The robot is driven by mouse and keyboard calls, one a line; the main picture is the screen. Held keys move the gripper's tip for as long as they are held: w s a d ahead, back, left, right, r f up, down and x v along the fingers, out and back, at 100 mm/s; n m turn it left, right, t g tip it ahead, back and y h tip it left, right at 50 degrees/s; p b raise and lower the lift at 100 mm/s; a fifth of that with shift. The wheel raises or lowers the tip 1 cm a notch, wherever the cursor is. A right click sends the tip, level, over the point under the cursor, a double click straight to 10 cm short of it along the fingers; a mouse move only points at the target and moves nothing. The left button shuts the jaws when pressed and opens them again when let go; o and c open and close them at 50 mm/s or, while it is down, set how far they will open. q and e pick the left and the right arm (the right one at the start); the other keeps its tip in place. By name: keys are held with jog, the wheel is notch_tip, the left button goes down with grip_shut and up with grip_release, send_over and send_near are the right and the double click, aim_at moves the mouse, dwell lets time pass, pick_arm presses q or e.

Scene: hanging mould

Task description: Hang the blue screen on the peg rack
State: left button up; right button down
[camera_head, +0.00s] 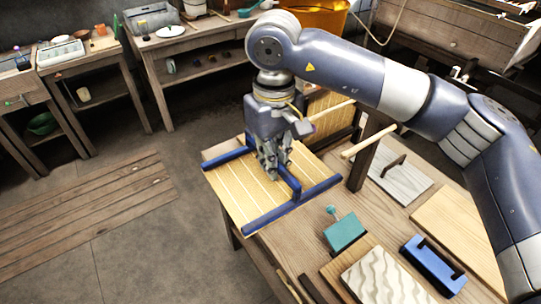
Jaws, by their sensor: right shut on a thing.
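The blue screen (245,200) is a pale yellow slatted panel with blue bars along its edges and a short blue crosspiece. It lies roughly flat or slightly tilted at the left end of the workbench, partly over its edge; I cannot tell whether it touches the bench. My right gripper (273,168) points down and is shut on the blue screen near its middle crosspiece. The peg rack (362,165) is a dark wooden post with light round pegs pointing left, right of the screen. My gripper and arm hide part of the screen and rack. My left gripper is not in view.
Another yellow slatted panel (333,112) stands behind the pegs. Open floor lies left.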

jog(key=shift+a+r, duration=0.25)
jog(key=shift+r, duration=0.35)
jog(key=shift+d, duration=0.15)
jog(key=shift+w+d, duration=0.45)
jog(key=shift+d, duration=0.1)
jog(key=shift+w+d, duration=0.4)
jog(key=shift+d, duration=0.2)
jog(key=shift+w+d+p, duration=0.3)
jog(key=shift+d+p, duration=0.1)
jog(key=shift+d, duration=0.1)
jog(key=shift+w+d, duration=0.6)
jog(key=shift+d, duration=0.25)
jog(key=shift+w+d+p, duration=0.2)
jog(key=shift+w+d, duration=0.15)
jog(key=shift+d, duration=0.2)
jog(key=shift+w+d+p, duration=0.15)
jog(key=shift+w+d, duration=0.2)
jog(key=shift+d, duration=0.2)
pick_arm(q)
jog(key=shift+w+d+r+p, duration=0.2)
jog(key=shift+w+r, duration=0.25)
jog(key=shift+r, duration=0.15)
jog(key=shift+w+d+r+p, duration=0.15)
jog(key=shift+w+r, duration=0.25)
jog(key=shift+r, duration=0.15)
pick_arm(e)
jog(key=w+d, duration=0.6)
jog(key=d, duration=0.3)
